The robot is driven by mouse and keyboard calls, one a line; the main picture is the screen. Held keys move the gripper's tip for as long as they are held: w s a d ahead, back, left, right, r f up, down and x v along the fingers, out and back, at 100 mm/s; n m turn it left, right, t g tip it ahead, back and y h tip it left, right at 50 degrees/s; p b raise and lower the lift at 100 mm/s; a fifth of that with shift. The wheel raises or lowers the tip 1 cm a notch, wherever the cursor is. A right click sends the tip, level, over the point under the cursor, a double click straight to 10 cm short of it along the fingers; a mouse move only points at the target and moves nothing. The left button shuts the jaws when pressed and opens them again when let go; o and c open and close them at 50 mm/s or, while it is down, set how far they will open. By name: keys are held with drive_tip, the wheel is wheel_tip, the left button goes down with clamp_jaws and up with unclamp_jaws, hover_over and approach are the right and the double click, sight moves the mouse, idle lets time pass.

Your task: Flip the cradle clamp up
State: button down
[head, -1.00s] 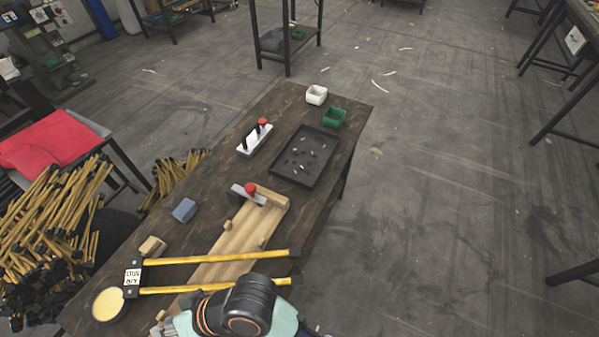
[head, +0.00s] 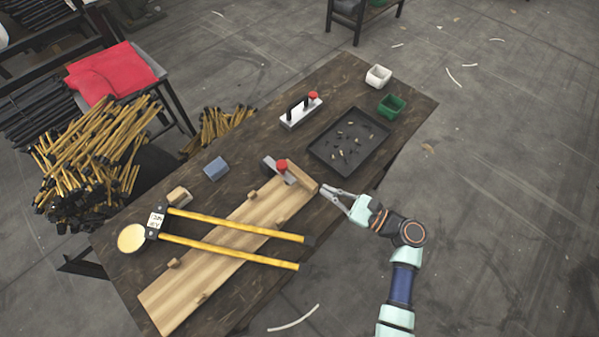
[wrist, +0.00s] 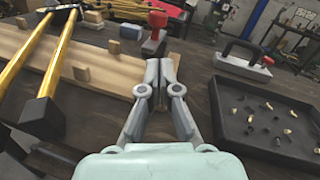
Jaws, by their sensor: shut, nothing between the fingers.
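The cradle clamp (head: 268,169) is a grey metal piece with a red knob (head: 281,166) at the far end of a pale wooden cradle board (head: 250,222). In the wrist view the red knob (wrist: 157,18) is beyond my fingertips, slightly left, above a grey metal part. How far the clamp is tilted is hard to tell. My gripper (head: 324,188) is just right of the board's far end, apart from the clamp. In the wrist view my gripper (wrist: 166,64) has its fingers together with nothing held. A yellow-handled tool (head: 235,225) lies across the board.
A black tray (head: 318,157) with several small parts is beyond my gripper, to its right in the wrist view. A white-based fixture (head: 300,112), a blue block (head: 215,168), and white (head: 378,75) and green (head: 391,104) bins stand on the bench.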

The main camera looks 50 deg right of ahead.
drive_tip(key=b, duration=0.3)
approach(279, 167)
drive_tip(key=w, duration=0.2)
drive_tip(key=w+f, duration=0.1)
drive_tip(key=w, duration=0.1)
drive_tip(key=w+d+f, duration=0.1)
drive_tip(key=w, duration=0.1)
drive_tip(key=shift+f, duration=0.25)
drive_tip(key=shift+r, duration=0.1)
drive_tip(key=shift+a+r+p, duration=0.1)
drive_tip(key=shift+r+p, duration=0.3)
drive_tip(key=shift+p, duration=0.75)
drive_tip(key=shift+g+p, duration=0.3)
